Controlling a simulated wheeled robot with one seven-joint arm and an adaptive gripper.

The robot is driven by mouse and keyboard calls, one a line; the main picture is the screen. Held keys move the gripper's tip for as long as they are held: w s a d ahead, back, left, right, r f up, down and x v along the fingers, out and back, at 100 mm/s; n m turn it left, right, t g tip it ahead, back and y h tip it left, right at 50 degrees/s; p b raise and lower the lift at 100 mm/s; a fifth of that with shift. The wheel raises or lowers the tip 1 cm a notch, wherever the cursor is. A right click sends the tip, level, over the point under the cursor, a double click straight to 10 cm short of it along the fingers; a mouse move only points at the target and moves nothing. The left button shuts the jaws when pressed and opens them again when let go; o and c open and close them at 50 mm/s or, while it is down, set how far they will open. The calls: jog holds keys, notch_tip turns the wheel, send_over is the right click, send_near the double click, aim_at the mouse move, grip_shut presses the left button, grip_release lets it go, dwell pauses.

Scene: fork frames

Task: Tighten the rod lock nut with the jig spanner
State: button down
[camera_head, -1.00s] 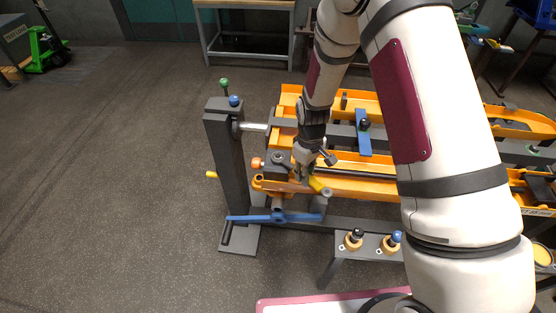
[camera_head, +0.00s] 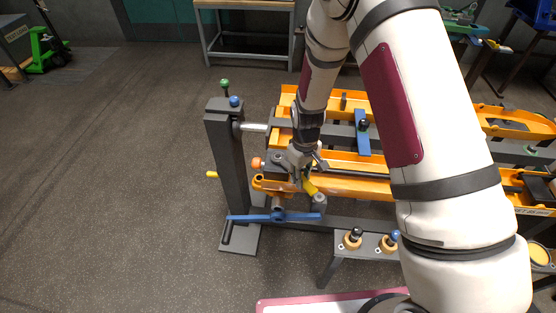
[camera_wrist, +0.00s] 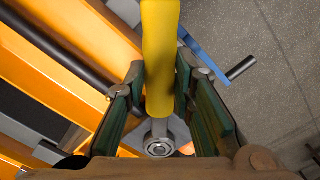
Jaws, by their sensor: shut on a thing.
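The jig spanner (camera_wrist: 160,60) has a yellow handle and a grey ring-like head (camera_wrist: 158,138). In the head view its yellow handle (camera_head: 310,188) shows beside the near end of the orange frame. My gripper (camera_head: 303,177) is shut on the spanner. In the wrist view the green-padded fingers of my gripper (camera_wrist: 172,100) stand on both sides of the handle. A round metal piece (camera_wrist: 158,149) shows inside the spanner head and looks like the rod lock nut. I cannot tell how fully the head sits on it. In the head view my gripper hides the nut.
The orange frame (camera_head: 345,187) rests by a dark grey post (camera_head: 228,150). A blue bar (camera_head: 250,218) crosses below the gripper. A small grey stand (camera_head: 345,260) with knobbed pieces is at the lower right.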

jog(key=shift+s+a+m+p, duration=0.15)
jog(key=shift+s+a+m, duration=0.15)
jog(key=shift+a+m, duration=0.25)
jog(key=shift+s+a+m+p, duration=0.15)
jog(key=shift+s+a+m, duration=0.1)
jog(key=shift+a+m, duration=0.3)
dwell(1.0)
jog(key=shift+s+a+m, duration=0.15)
jog(key=shift+a+m, duration=0.35)
jog(key=shift+m, duration=0.05)
jog(key=shift+s+a+m, duration=0.15)
jog(key=shift+a+m, duration=0.35)
jog(key=shift+m, duration=0.05)
dwell(0.6)
jog(key=shift+s+a+m, duration=0.15)
jog(key=shift+a+m, duration=0.85)
jog(key=shift+a, duration=0.05)
dwell(0.6)
jog(key=shift+a+m, duration=1.1)
jog(key=shift+d+n, duration=0.4)
dwell(0.8)
